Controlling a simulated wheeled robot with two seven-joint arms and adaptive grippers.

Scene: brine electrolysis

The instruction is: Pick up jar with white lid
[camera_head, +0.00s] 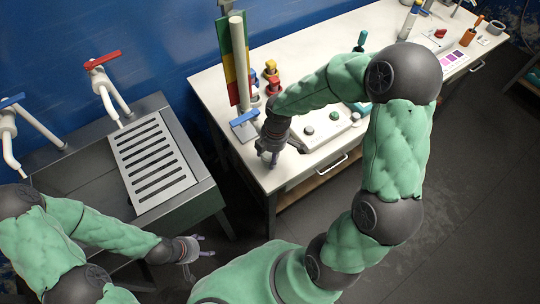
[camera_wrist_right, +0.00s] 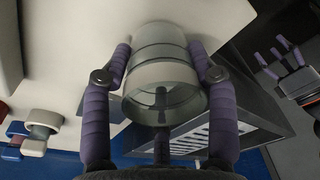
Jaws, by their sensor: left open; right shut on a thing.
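A clear glass jar (camera_wrist_right: 158,45) with a pale whitish band, probably the lid, fills the middle of the right wrist view. The fingers of my right gripper (camera_head: 268,158) press on it from both sides. In the head view that gripper is over the left front corner of the white table, and the jar is mostly hidden there. My left gripper (camera_head: 196,250) is open and empty, low in front of the sink unit. It also shows at the right of the right wrist view (camera_wrist_right: 285,66).
On the white table (camera_head: 215,88) stand a flag-like striped panel (camera_head: 232,62), red and yellow items (camera_head: 270,72) and a device with round knobs (camera_head: 318,132). The grey sink unit (camera_head: 190,150) with a slotted rack (camera_head: 153,160) and taps is at the left. Floor is clear right.

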